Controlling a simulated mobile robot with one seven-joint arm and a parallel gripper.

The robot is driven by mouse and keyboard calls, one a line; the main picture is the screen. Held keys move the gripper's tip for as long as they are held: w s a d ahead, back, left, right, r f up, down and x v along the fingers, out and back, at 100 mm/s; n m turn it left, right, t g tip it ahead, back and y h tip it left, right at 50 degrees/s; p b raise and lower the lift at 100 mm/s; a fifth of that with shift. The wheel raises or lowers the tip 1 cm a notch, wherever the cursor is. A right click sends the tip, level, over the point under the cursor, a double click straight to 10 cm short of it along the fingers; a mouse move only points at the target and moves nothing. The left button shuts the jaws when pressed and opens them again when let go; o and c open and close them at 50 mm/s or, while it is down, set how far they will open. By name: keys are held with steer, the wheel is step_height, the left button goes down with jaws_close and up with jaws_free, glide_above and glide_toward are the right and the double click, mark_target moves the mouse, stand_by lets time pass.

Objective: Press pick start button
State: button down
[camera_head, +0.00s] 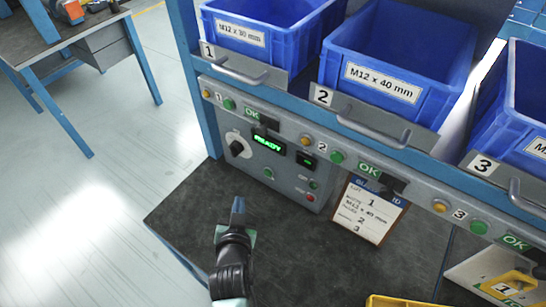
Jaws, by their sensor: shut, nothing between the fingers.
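A grey control box (275,165) is fixed under the bin rack, with a lit green "READY" display (268,143) and a black knob (237,148). A green button (268,173) sits on its face below the display. A smaller green button (314,184) and a red button (310,197) are at its right. I cannot read which one is marked pick start. My gripper (238,204) is shut and empty over the dark bench top, nearer than the box and apart from its buttons.
Blue bins (398,65) stand above a rail (325,150) carrying yellow and green buttons and "OK" lights. Drawer-like handles (372,135) jut out. A clipboard card (368,210) hangs right of the box. A yellow tray (405,301) is at the bottom. The bench between is clear.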

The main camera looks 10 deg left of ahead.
mark_target(268, 173)
steer(key=shift+s+f+g+p, duration=0.2)
steer(key=shift+s+g+p, duration=0.15)
steer(key=shift+s, duration=0.2)
steer(key=w+d+b, duration=0.1)
steer(key=w, duration=0.1)
steer(key=w+b, duration=0.1)
steer(key=w, duration=0.2)
steer(key=w+d+b, duration=0.1)
steer(key=w, duration=0.1)
steer(key=shift+w+d+f, duration=0.1)
steer(key=shift+w+d, duration=0.05)
steer(key=shift+d, duration=0.2)
steer(key=shift+w+d, duration=0.2)
steer(key=shift+w, duration=0.35)
steer(key=shift+w, duration=0.15)
stand_by(1.3)
steer(key=shift+w+d+b, duration=0.15)
steer(key=shift+w+b, duration=0.1)
steer(key=shift+b, duration=0.05)
